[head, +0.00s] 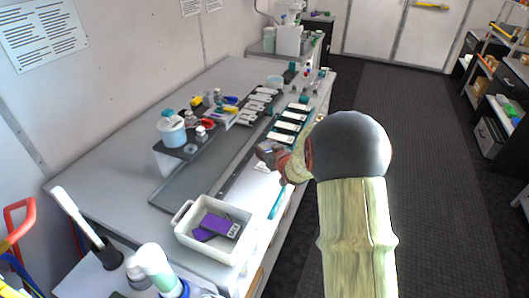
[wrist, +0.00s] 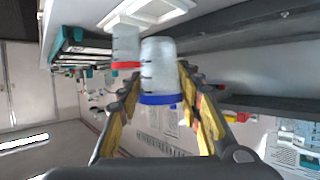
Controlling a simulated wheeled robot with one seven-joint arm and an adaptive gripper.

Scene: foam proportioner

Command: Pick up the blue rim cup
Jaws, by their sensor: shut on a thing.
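The blue rim cup (wrist: 159,70) is a translucent cup with dark marks and a blue rim, seen in the wrist view. It is between the two yellow-padded fingers of my gripper (wrist: 158,88), which is shut on it. The blue rim faces the bottom of the picture. A similar cup with a red rim (wrist: 125,48) shows behind it to the left. In the head view my gripper (head: 268,155) is over the right side of the long table, partly behind my arm. I cannot make out the blue rim cup there.
The grey table (head: 110,150) carries a white bin (head: 183,238) with purple items, a long grey tray (head: 185,190), a rack of white-labelled cards (head: 284,127) and a white tub (head: 172,138). Dark floor (head: 420,140) is clear right of my arm.

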